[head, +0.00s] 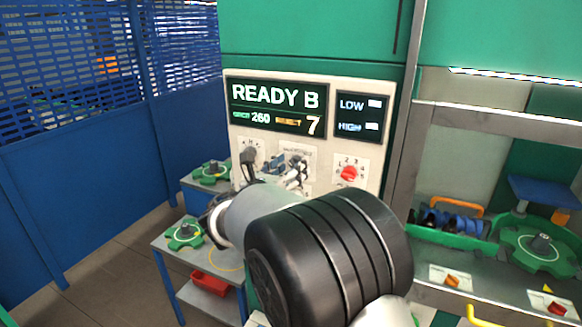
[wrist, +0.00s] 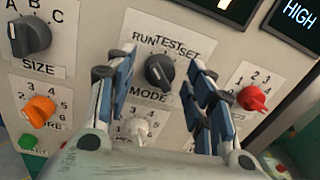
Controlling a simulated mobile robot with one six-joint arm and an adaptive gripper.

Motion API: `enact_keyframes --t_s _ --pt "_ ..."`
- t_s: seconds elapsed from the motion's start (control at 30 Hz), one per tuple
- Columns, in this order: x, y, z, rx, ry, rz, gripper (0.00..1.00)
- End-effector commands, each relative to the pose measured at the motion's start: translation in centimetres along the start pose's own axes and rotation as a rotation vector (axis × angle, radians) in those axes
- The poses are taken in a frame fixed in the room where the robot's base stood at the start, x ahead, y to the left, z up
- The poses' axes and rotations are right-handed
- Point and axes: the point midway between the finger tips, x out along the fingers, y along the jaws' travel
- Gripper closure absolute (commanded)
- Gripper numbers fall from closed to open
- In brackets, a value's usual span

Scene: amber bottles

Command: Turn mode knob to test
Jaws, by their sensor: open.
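The black mode knob (wrist: 160,73) is in the middle of the wrist view, on a white plate marked RUN, TEST and SET above and MODE below. Its pointer mark is too small for me to read surely. My gripper (wrist: 162,60) is open, with one blue-padded finger on each side of the knob. I see a gap on both sides and no clear contact. In the head view my gripper (head: 296,168) is in front of the panel and, with my wrist, hides most of the mode knob.
The black size knob (wrist: 30,36) and an orange knob (wrist: 39,110) are at left. A red knob (wrist: 251,98) is close to the right finger. A white knob (wrist: 140,128) is below. The display (head: 277,107) reads READY B. Shelves with green parts stand left and right.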

Motion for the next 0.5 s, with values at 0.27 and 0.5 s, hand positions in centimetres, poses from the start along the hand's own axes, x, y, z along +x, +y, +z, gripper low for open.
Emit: enact_keyframes --t_s 0.27,0.5 --pt "0.60 0.01 0.02 -0.001 -0.001 0.001 0.51" --pt "0.57 0.00 0.01 0.000 0.000 0.000 0.61"
